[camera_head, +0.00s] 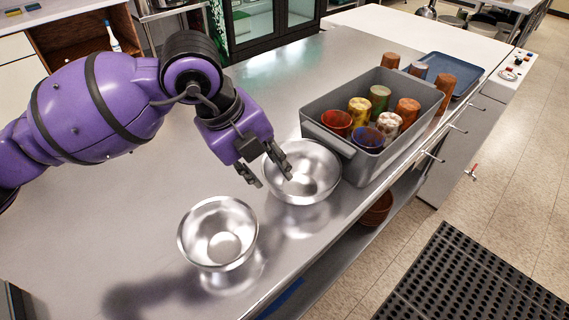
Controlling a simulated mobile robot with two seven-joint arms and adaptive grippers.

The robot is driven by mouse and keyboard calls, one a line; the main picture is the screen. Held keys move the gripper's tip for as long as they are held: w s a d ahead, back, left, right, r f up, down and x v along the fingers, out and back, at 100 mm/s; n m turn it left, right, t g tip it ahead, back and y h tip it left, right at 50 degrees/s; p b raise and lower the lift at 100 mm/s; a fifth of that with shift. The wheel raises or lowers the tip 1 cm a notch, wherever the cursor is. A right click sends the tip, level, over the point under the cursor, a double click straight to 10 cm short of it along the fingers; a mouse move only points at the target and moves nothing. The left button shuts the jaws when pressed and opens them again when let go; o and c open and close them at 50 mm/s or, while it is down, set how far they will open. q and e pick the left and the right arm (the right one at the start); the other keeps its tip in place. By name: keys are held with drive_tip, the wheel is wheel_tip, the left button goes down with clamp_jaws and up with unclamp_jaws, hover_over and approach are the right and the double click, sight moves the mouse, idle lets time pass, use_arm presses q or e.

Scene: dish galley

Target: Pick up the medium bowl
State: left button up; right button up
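Two shiny metal bowls stand upright on the steel counter. The nearer bowl (218,240) is empty and looks somewhat smaller; the farther bowl (318,180) stands beside the grey bin. Which one is the medium bowl I cannot tell for certain from size alone. My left gripper (273,178) is open and points down at the left rim of the farther bowl. One finger appears outside the rim and the other over the bowl's inside; contact is not clear. The gripper hides part of that rim. My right gripper is not in view.
A grey bin (318,133) with several coloured cups stands right of the farther bowl. Orange-brown cups (445,88) and a blue tray (462,68) are beyond it. The steel counter (110,220) is clear at left. Its front edge runs close to both bowls.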

sight(270, 184)
use_arm(q)
drive_tip(key=x, duration=0.7)
drive_tip(key=shift+s+a+f, duration=0.1)
drive_tip(key=shift+a+f, duration=0.1)
drive_tip(key=shift+f, duration=0.3)
clamp_jaws()
